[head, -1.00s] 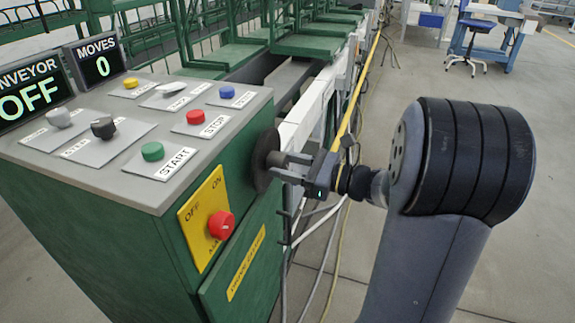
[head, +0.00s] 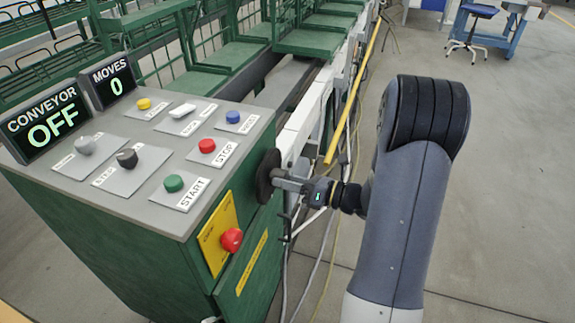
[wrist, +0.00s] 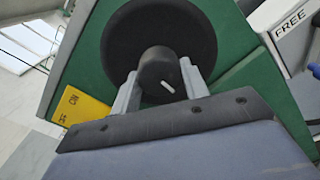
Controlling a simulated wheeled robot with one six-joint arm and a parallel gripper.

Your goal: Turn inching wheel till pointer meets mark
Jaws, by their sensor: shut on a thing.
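The inching wheel (head: 265,176) is a dark disc on the right side of the green control cabinet, seen nearly edge-on in the head view. In the wrist view the wheel (wrist: 122,38) is a wide black disc on a green panel. A black round knob (wrist: 155,66) stands out from it, with a short white line (wrist: 168,86) on its end. My gripper (head: 284,178) is shut on this knob, one finger on each side; the gripper also fills the lower wrist view (wrist: 160,84). I cannot make out a separate mark beside the wheel.
The cabinet top (head: 140,201) carries buttons and knobs. Its displays read CONVEYOR OFF (head: 48,125) and MOVES 0 (head: 112,80). A red knob on a yellow plate (head: 217,235) is left of the wheel. Cables (head: 318,262) hang below my gripper; open floor lies right.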

